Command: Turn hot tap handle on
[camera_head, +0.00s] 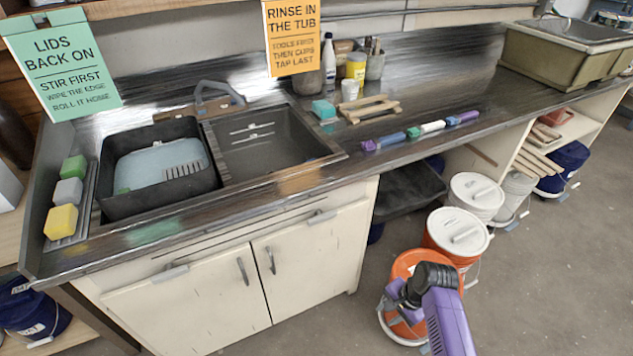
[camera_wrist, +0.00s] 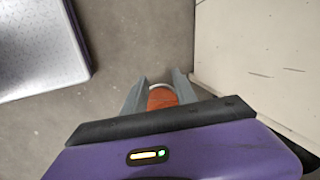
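A grey tap (camera_head: 215,93) with a curved spout stands behind the sink (camera_head: 265,145), near the basin divider. Its handles are too small to tell apart, so I cannot say which is hot or how it is set. My gripper (camera_wrist: 160,84) is open in the wrist view, its two grey fingers apart. An orange object (camera_wrist: 162,97) shows between the fingers; I cannot tell whether it is touched. In the head view my purple arm is low at the right, over an orange bucket, far from the tap. The tap is not in the wrist view.
A dark tub (camera_head: 155,170) fills the left basin. Sponges (camera_head: 68,193) line the counter's left end. A wooden rack (camera_head: 370,108) and coloured tools (camera_head: 420,130) lie right of the sink. Lidded buckets (camera_head: 458,232) stand on the floor before the counter. Hanging signs (camera_head: 62,65) are at upper left.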

